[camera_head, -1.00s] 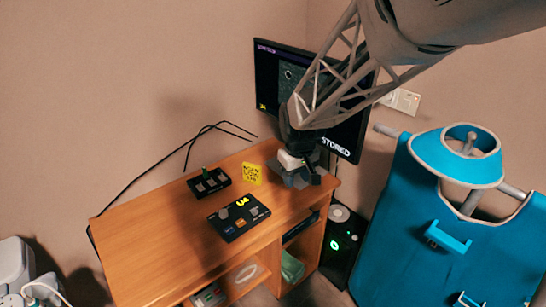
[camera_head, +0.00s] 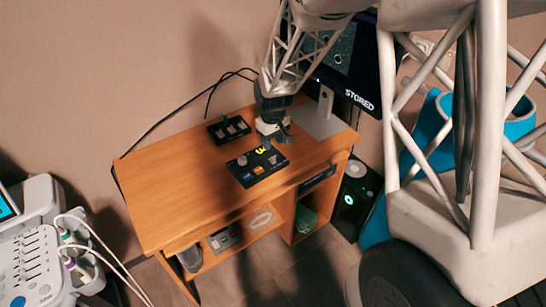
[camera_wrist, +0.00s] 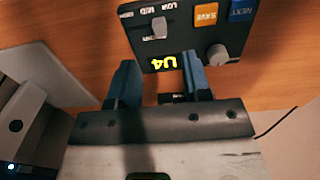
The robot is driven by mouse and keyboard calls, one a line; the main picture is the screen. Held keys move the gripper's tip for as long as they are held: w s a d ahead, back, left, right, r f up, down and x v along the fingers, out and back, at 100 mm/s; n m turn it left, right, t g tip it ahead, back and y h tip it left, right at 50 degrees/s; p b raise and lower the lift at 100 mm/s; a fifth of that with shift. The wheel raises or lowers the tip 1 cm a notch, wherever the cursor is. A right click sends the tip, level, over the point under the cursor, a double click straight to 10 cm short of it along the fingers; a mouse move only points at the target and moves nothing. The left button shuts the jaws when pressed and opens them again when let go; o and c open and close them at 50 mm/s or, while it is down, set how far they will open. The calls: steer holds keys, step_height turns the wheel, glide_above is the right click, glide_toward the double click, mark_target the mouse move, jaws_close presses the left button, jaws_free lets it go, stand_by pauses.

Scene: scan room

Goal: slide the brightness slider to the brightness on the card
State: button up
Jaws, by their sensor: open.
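The dark control panel (camera_head: 268,170) lies on the wooden desk. In the wrist view the panel (camera_wrist: 190,38) carries a grey slider cap (camera_wrist: 160,27) near the LOW and MID markings; its exact setting is hard to tell. Beside it are a yellow U4 display (camera_wrist: 172,62), a grey round knob (camera_wrist: 217,55), an orange SAVE button (camera_wrist: 205,14) and a blue NEXT button (camera_wrist: 241,10). My gripper (camera_wrist: 160,78) is open and empty, its blue fingers near the display edge, apart from the slider. In the head view my gripper (camera_head: 277,137) is by the panel's back edge. The yellow card is hidden now.
A small black switch box (camera_head: 228,129) stands behind the panel on the desk (camera_head: 180,185). The monitor (camera_head: 350,65), reading STORED, stands at the back right. The desk's left part is clear. A white console (camera_head: 40,240) is at lower left.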

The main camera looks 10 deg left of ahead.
mark_target(273, 158)
steer(key=shift+f, duration=0.15)
steer(key=shift+f, duration=3.75)
jaws_close()
